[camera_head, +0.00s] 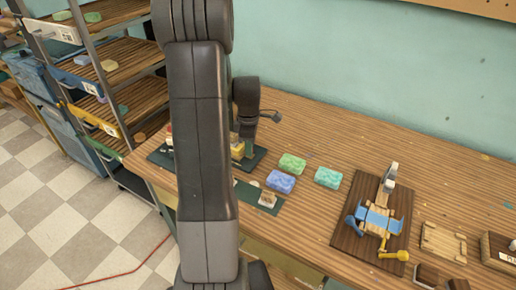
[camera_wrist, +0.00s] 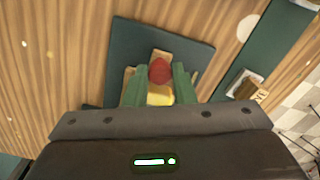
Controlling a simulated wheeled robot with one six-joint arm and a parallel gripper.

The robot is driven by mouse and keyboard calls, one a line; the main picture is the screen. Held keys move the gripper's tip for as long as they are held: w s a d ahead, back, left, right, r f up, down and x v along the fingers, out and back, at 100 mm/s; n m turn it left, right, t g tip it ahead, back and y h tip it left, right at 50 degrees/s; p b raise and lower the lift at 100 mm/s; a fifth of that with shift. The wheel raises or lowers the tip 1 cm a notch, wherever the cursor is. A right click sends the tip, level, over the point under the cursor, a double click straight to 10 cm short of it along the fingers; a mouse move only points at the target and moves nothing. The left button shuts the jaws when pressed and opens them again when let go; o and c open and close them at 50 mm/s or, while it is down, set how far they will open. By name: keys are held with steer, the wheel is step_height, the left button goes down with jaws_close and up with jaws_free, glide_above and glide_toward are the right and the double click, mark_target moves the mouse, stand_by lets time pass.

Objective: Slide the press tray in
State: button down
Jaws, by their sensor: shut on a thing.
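My gripper (camera_wrist: 160,78) has its green fingers on either side of a rounded red knob (camera_wrist: 160,71), shut on it. A yellow part (camera_wrist: 160,97) shows just below the knob, and a pale wooden piece (camera_wrist: 161,55) shows behind it. This looks like the press tray, but much is hidden by my fingers. It is over a dark green mat (camera_wrist: 200,50). In the head view my arm covers most of this spot; my gripper (camera_head: 248,152) shows partly at the arm's right edge, with the mat (camera_head: 157,155) showing on the left.
Green (camera_head: 292,164), blue (camera_head: 280,182) and teal (camera_head: 327,177) soap bars lie on the bench to the right. A dark board (camera_head: 345,235) carries a blue device with a yellow handle. Wooden boxes (camera_head: 443,241) stand farther right, and a shelf rack (camera_head: 125,75) on the left.

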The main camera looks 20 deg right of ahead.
mark_target(237, 142)
steer(key=w+a, duration=0.3)
steer(key=shift+w+a, duration=0.15)
steer(key=shift+w, duration=0.25)
steer(key=c, duration=1.2)
jaws_free()
steer(key=shift+r, duration=0.15)
step_height(237, 142, up, 14)
steer(key=shift+f, duration=0.2)
